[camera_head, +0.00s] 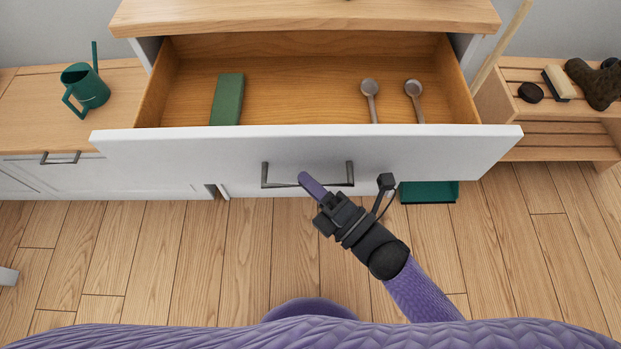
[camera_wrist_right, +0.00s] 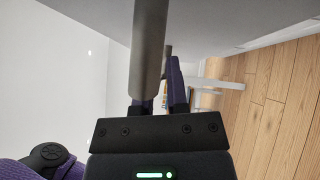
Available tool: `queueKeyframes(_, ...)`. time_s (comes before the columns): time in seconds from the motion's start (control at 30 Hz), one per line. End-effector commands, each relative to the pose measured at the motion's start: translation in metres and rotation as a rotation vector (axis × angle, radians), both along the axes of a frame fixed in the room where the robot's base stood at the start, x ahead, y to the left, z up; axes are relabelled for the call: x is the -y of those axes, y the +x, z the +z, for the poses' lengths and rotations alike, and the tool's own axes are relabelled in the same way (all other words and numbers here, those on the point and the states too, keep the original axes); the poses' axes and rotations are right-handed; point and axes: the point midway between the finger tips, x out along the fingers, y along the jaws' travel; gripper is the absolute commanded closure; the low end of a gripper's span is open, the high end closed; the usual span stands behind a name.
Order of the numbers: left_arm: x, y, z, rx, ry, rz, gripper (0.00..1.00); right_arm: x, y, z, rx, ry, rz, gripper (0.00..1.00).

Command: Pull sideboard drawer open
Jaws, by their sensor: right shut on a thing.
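The sideboard drawer (camera_head: 440,148) is pulled far out, its white front toward me and its wooden inside showing. A green block (camera_head: 228,98) and two spoon-like utensils (camera_head: 370,98) (camera_head: 414,98) lie in it. The dark bar handle (camera_head: 280,184) is on the drawer front. My right gripper (camera_head: 312,186) is at the handle, shut on its bar near the middle. In the right wrist view the handle (camera_wrist_right: 150,45) runs into the space at the fingers (camera_wrist_right: 160,95). My left gripper is not in view.
A green watering can (camera_head: 86,88) stands on a lower cabinet at left. A wooden rack (camera_head: 560,142) with boots (camera_head: 597,82) and a brush (camera_head: 558,83) stands at right. A green tray (camera_head: 430,192) lies below the drawer's right part. The wooden floor before the drawer is clear.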

Motion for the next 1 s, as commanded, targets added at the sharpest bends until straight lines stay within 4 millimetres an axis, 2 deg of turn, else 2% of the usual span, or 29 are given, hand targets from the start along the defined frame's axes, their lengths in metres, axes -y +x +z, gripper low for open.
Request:
queueKeyframes(0.1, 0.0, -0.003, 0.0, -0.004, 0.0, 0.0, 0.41, 0.0, 0.0, -0.001, -0.002, -0.002, 0.0, 1.0)
queueKeyframes(0.13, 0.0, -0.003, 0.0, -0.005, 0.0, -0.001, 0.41, 0.0, 0.0, -0.001, -0.002, -0.002, 0.0, 0.8)
queueKeyframes(0.3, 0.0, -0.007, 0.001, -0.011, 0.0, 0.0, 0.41, 0.0, 0.0, -0.001, -0.002, -0.002, 0.0, 0.48)
queueKeyframes(0.53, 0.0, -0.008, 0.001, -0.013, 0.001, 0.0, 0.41, 0.0, 0.0, 0.0, -0.001, -0.001, 0.0, 0.48)
queueKeyframes(0.63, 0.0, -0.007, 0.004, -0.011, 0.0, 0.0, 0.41, 0.007, -0.007, -0.002, -0.004, -0.001, -0.001, 0.48)
queueKeyframes(0.9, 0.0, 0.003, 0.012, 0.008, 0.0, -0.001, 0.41, 0.054, -0.053, -0.01, -0.005, -0.003, -0.002, 0.48)
queueKeyframes(1.0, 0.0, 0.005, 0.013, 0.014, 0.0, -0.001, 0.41, 0.065, -0.064, -0.013, -0.004, -0.001, 0.0, 0.48)
